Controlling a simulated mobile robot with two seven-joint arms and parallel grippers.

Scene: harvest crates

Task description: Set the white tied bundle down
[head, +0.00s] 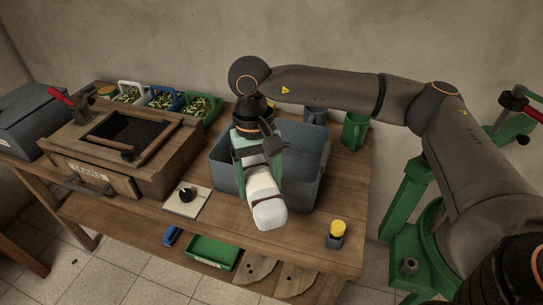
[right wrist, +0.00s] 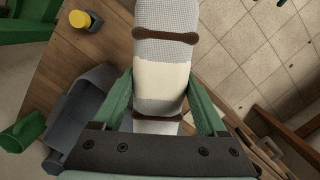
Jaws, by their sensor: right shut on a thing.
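The white tied bundle (head: 266,205) is a long pale roll with brown ties, seen close in the right wrist view (right wrist: 162,85). My right gripper (head: 260,178) is shut across its middle, one green finger on each side. In the head view the bundle shows in front of the blue-grey crate (head: 311,175), its near end over the crate's front rim and the table's front edge. It appears held above the table; the exact height is hard to tell. The gripper and bundle hide part of the crate's inside. My left gripper is in neither view.
A yellow-topped jar (head: 337,232) stands at the table's front right. A white board with a black knob (head: 187,197) lies left of the crate. A wooden box (head: 170,150) fills the left side. Bare tabletop shows at right.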

